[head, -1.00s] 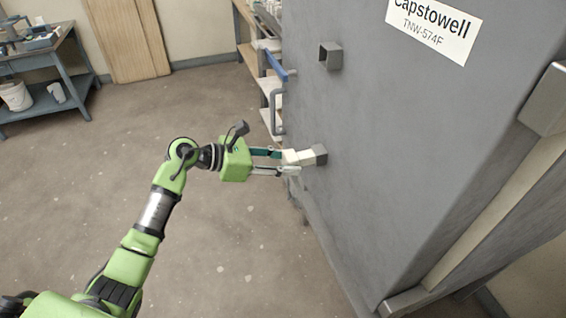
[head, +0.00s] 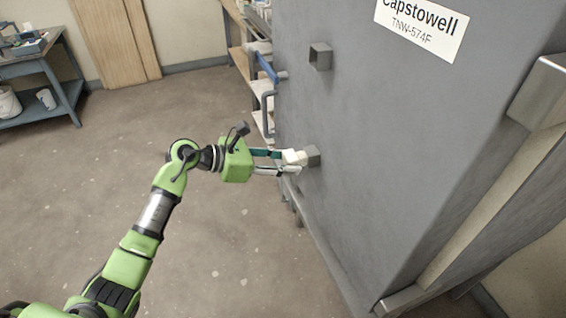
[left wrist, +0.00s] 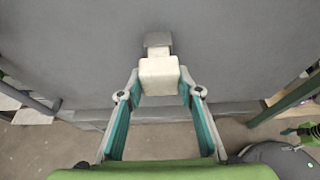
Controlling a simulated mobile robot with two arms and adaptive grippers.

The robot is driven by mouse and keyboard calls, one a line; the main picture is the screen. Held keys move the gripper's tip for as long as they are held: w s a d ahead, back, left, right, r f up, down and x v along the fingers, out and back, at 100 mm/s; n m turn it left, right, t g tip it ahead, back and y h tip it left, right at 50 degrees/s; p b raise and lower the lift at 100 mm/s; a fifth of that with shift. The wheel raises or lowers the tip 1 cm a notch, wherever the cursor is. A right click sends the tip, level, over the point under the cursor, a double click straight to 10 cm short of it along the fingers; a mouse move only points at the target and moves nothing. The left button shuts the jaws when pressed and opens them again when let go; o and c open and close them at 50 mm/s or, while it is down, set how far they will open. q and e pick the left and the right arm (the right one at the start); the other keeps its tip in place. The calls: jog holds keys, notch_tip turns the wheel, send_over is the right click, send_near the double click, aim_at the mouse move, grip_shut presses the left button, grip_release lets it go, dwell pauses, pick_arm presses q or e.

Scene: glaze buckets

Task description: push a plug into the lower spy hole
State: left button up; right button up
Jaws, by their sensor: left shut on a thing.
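A cream-white plug (head: 294,157) is between the fingertips of my left gripper (head: 283,162), which is shut on it. The plug also shows in the left wrist view (left wrist: 159,76), with the fingers on both its sides. Its far end is at the lower spy hole (head: 312,156), a short square grey tube on the kiln's front. In the left wrist view the tube (left wrist: 158,40) shows just beyond the plug. How deep the plug sits in the tube is hidden. The upper spy hole (head: 320,56) is an open square tube with nothing in it. My right gripper is not in view.
The large grey kiln (head: 400,150) fills the right side and carries a label (head: 422,26). A blue handle (head: 266,68) sticks out at its left edge, near shelves behind. A workbench (head: 38,60) stands far left. The floor between is clear.

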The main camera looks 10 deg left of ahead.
pick_arm(q)
jog(key=shift+w+d, duration=0.1)
jog(key=shift+d, duration=0.05)
jog(key=shift+w+d, duration=0.25)
jog(key=shift+d, duration=0.1)
jog(key=shift+d, duration=0.1)
dwell(0.6)
jog(key=shift+w+d+b, duration=0.25)
jog(key=shift+b, duration=0.1)
jog(key=o, duration=1.6)
